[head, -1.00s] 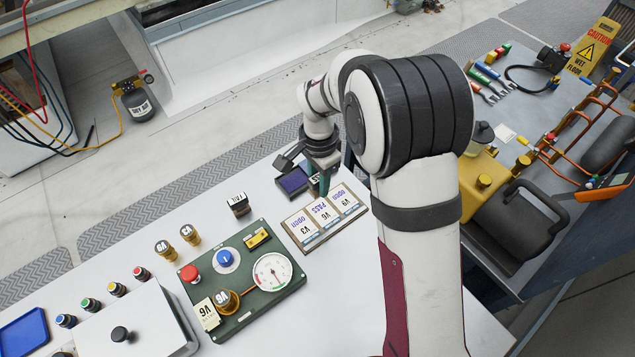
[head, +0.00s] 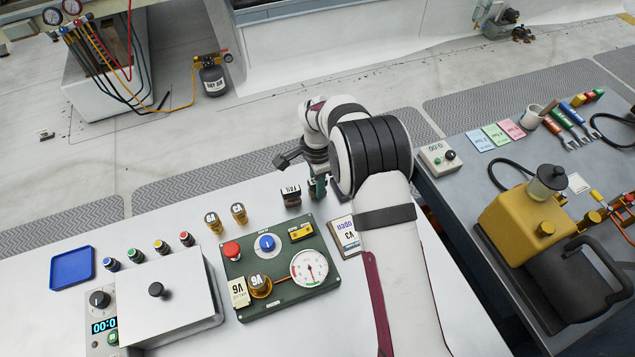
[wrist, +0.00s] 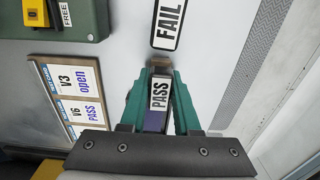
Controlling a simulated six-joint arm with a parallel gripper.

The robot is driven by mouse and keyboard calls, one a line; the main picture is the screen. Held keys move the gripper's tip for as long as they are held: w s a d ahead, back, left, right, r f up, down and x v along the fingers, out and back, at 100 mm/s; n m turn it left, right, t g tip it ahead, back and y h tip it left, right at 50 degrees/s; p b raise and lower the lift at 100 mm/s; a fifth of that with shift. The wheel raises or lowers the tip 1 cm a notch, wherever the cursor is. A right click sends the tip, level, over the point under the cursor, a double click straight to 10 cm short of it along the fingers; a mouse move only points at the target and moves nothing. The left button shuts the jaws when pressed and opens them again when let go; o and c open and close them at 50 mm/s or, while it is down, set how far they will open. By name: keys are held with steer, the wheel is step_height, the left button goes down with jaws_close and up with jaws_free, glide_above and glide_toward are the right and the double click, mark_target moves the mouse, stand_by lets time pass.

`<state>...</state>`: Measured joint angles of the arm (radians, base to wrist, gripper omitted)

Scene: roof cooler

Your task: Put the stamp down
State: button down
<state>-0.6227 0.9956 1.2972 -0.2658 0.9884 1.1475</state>
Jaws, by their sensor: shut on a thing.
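My gripper (wrist: 158,100) has green fingers and is shut on the PASS stamp (wrist: 159,93), a dark block with a white PASS label. The fingers also show in the head view (head: 318,188), where the stamp itself is hard to make out. The stamp is over or on the white table (head: 200,262); I cannot tell whether its base touches. The FAIL stamp (head: 290,195) stands just left of my gripper in the head view and just ahead of it in the wrist view (wrist: 168,25). A purple patch shows between the fingers; I cannot tell what it belongs to.
The card board (wrist: 75,104), with V3 open and V6 PASS cards, lies left of my gripper in the wrist view. The green gauge panel (head: 283,284) lies nearby on the table. Two brass pieces (head: 225,218) stand behind it. The table's far edge is close.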

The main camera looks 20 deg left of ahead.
steer(key=c, duration=0.6)
jaws_free()
steer(key=shift+c, duration=0.2)
step_height(320, 180, up, 12)
steer(key=s+d+r, duration=0.4)
steer(key=d+r, duration=0.4)
steer(key=d, duration=0.3)
steer(key=s+d+n+y, duration=0.1)
steer(key=s+d, duration=0.6)
steer(key=s, duration=0.5)
steer(key=s+d+n, duration=0.2)
steer(key=s+d, duration=0.5)
steer(key=s, duration=0.4)
steer(key=shift+s+d+r+y, duration=0.3)
steer(key=shift+s+r+y, duration=0.05)
steer(key=shift+r+y, duration=0.05)
